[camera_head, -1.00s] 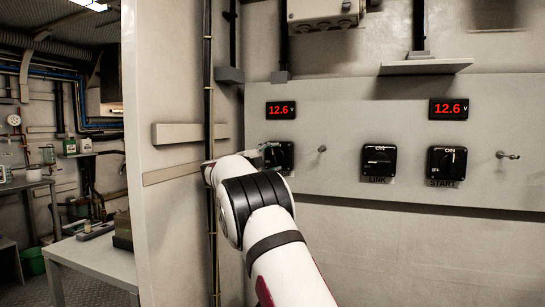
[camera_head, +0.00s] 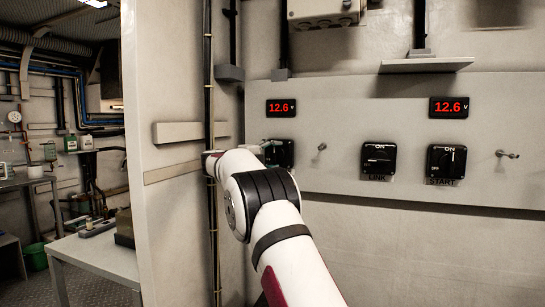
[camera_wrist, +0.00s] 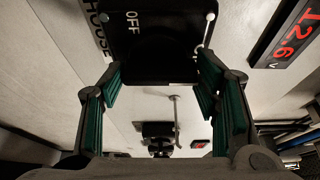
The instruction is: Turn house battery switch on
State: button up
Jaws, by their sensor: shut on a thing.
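The house battery switch (camera_head: 288,154) is a black square switch on the wall panel at the left, partly hidden behind my arm in the head view. In the wrist view its plate (camera_wrist: 135,30) fills the top, with "HOUSE" beside it and "OFF" in white on it. The knob is too dark there for its angle to be read. My gripper (camera_wrist: 160,78) has its green-padded fingers on both sides of the dark knob and is shut on it. In the head view the fingertips are mostly hidden by the wrist.
Red 12.6 V displays (camera_head: 281,108) (camera_head: 449,107) sit above. Small pegs (camera_head: 320,150) (camera_head: 507,154) stick out of the panel. A wall edge (camera_head: 180,215) stands close left of my arm.

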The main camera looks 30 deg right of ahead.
jog(key=o, duration=1.1)
jog(key=shift+o, duration=0.2)
jog(key=v, duration=1.2)
